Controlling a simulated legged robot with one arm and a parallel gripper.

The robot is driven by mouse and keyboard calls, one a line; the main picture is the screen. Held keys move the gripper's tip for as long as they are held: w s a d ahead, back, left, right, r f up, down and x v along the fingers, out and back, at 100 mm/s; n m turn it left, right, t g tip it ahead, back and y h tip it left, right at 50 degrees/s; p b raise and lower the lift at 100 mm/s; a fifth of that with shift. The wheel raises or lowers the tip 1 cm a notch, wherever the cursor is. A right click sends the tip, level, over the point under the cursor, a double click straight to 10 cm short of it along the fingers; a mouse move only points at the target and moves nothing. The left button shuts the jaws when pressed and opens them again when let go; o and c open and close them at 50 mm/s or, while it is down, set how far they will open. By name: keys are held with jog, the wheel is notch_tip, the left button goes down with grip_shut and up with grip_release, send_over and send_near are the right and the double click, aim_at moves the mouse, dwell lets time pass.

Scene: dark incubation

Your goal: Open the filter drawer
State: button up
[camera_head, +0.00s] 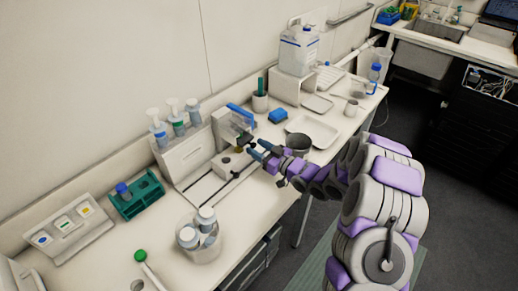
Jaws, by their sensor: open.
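A white bench instrument (186,157) stands against the wall, with a taller block (226,128) at its right end. No part of it reads clearly as the filter drawer at this size; small dark parts near the block are partly covered by my gripper. My gripper (257,150) reaches in from the right, with its dark fingers apart and pointing left toward the block's front. It looks empty. I cannot tell whether a fingertip touches the instrument.
Bottles with pump tops (175,118) stand on the instrument. A green rack (137,196) and a tub of bottles (203,249) are left and in front. A dark cup (298,144) and white tray (313,131) are close to my arm. The bench's front edge runs below my wrist.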

jog(key=shift+a, duration=0.1)
jog(key=shift+c, duration=0.3)
grip_shut()
